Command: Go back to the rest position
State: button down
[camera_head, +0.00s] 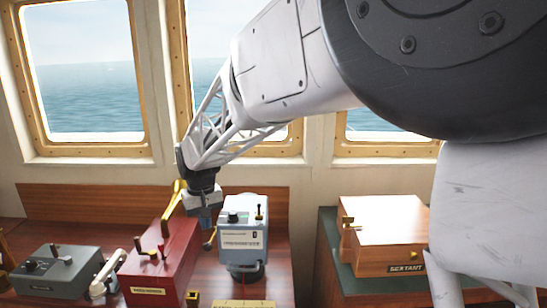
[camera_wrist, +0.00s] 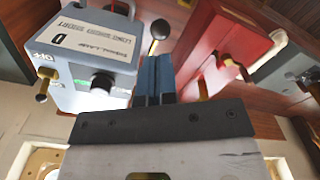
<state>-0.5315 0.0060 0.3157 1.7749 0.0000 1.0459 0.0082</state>
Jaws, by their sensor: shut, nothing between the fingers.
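My gripper (camera_head: 205,222) hangs at the end of my white arm, above the wooden console between the red box (camera_head: 160,262) and the blue-grey signal lamp box (camera_head: 243,226). In the wrist view, my gripper's blue fingers (camera_wrist: 153,78) are together with nothing between them. The blue-grey box (camera_wrist: 92,62) stands to the left of the fingers in the wrist view, and the red box (camera_wrist: 226,48) to the right. A dark ball-ended lever (camera_wrist: 159,30) shows just beyond the fingertips. I cannot tell whether the fingers touch anything.
A brass lever (camera_head: 174,197) rises from the red box beside my gripper. A grey control box (camera_head: 55,272) and a white handset (camera_head: 107,274) lie to the left. A wooden sextant box (camera_head: 384,235) stands on a green-topped cabinet (camera_head: 327,250) at right. Windows line the wall behind.

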jog(key=shift+r, duration=0.6)
jog(key=shift+d+r, duration=0.1)
jog(key=shift+d, duration=0.1)
jog(key=s+d+r+m, duration=0.15)
jog(key=s+d, duration=0.25)
jog(key=d, duration=0.4)
jog(key=s+d+r+m+t, duration=0.1)
jog(key=s+d+r, duration=0.1)
jog(key=s+d, duration=0.4)
jog(key=s+d+r+m, duration=0.1)
jog(key=s+d+r, duration=0.15)
jog(key=d, duration=0.65)
jog(key=s+d+f+m, duration=0.1)
jog(key=s+d+f, duration=0.1)
jog(key=s+d, duration=0.4)
jog(key=s+d+f+m+t, duration=0.1)
jog(key=s+d+f, duration=0.2)
jog(key=s+d, duration=0.4)
jog(key=s, duration=0.7)
jog(key=shift+d+f+m+t, duration=0.2)
jog(key=shift+d+m+t, duration=0.05)
jog(key=shift+m+t, duration=0.1)
